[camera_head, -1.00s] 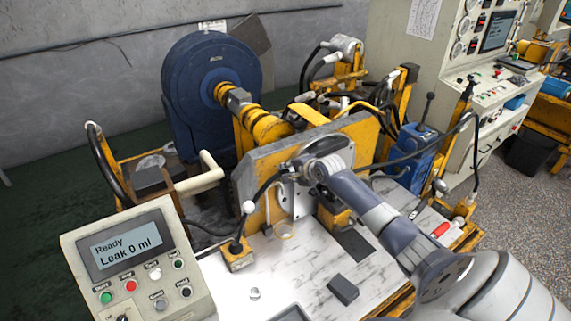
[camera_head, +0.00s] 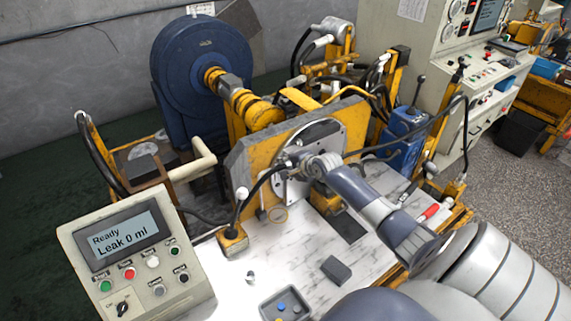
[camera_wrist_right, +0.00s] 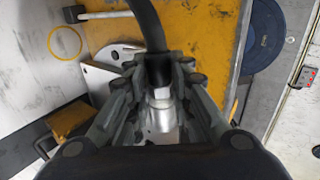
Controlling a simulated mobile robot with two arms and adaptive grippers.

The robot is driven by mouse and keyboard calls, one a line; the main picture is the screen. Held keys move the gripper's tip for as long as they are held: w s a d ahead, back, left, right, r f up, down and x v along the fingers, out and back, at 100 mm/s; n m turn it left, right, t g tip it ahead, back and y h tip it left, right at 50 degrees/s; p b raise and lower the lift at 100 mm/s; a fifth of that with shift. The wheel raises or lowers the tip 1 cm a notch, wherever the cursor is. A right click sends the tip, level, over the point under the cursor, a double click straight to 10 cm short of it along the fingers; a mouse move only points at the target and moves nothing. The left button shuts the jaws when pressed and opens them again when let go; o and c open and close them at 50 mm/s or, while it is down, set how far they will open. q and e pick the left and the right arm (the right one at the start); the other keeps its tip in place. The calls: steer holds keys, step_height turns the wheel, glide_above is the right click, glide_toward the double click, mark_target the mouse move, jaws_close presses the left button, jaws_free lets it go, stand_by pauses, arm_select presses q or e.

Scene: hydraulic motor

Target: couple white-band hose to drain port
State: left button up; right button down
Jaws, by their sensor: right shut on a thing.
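My right gripper (camera_head: 286,167) is at the round metal face plate of the motor (camera_head: 308,133), on the near side of the yellow and grey stand. In the right wrist view its fingers (camera_wrist_right: 162,100) are closed around a black hose (camera_wrist_right: 147,25). A pale band (camera_wrist_right: 161,93) and a silver metal fitting (camera_wrist_right: 161,116) show between the fingers. In the head view a black hose (camera_head: 262,181) curves to the gripper from the left. The drain port is hidden, and I cannot tell whether the fitting touches it. My left gripper is out of view.
A control box reading "Ready, Leak 0 ml" (camera_head: 128,232) stands front left. A yellow ring (camera_head: 280,214), dark block (camera_head: 336,270) and small tray (camera_head: 264,306) are on the table.

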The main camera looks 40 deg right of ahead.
step_height(320, 180, down, 15)
steer(key=b, duration=0.9)
steer(key=shift+r, duration=0.2)
steer(key=shift+w, duration=0.1)
stand_by(0.3)
steer(key=s+d+b, duration=0.1)
steer(key=d+b, duration=0.5)
steer(key=d, duration=0.2)
stand_by(0.5)
steer(key=shift+d, duration=0.25)
stand_by(0.4)
stand_by(0.6)
steer(key=shift+d+b, duration=0.35)
steer(key=shift+d, duration=0.15)
